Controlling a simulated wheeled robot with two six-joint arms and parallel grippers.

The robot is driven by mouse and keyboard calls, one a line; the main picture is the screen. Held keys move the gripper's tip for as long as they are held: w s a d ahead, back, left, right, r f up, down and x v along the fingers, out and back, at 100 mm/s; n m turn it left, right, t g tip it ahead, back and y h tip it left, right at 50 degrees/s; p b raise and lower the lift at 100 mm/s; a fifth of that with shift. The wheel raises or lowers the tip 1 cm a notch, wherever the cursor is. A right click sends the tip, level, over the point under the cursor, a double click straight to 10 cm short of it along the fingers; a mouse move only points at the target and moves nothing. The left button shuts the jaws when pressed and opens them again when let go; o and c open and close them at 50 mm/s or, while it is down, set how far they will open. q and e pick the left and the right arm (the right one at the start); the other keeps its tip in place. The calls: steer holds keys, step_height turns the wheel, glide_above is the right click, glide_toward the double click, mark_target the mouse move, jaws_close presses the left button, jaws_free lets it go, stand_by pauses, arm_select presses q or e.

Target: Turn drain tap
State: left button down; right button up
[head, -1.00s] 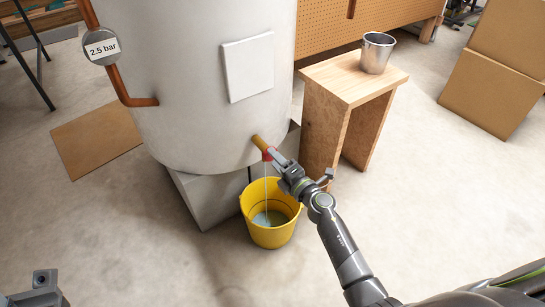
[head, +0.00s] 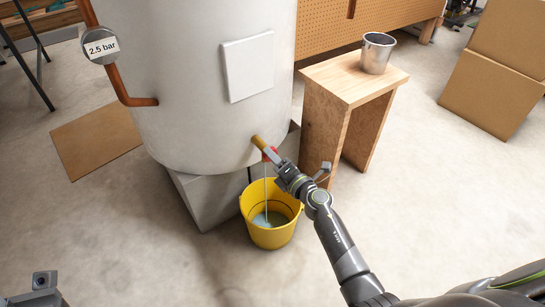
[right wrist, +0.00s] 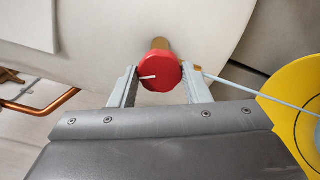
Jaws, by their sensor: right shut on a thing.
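The drain tap is a brass spout (head: 258,142) low on the white tank, with a round red knob (right wrist: 159,71) at its end. In the right wrist view a white line on the knob points left. My right gripper (head: 271,155) is shut on the red knob, with one finger on each side of it. A thin stream of water falls from the tap into the yellow bucket (head: 257,235), which holds some water. At the bottom left of the head view, a grey part of my left arm (head: 40,283) shows; its fingers cannot be made out.
The white tank (head: 200,80) stands on a grey block (head: 205,200). A gauge (head: 101,46) on its copper pipe reads 2.5 bar. A wooden stand (head: 335,85) with a metal cup (head: 376,55) is right of the tap. Cardboard boxes (head: 495,95) stand far right. The front floor is clear.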

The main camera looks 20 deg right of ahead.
steer(key=shift+n, duration=0.4)
steer(key=shift+n+b, duration=0.3)
steer(key=shift+n, duration=1.3)
steer(key=shift+f, duration=0.1)
steer(key=shift+n+b, duration=0.35)
steer(key=shift+n, duration=0.75)
steer(key=o, duration=0.5)
steer(key=shift+o, duration=0.2)
steer(key=shift+s, duration=0.15)
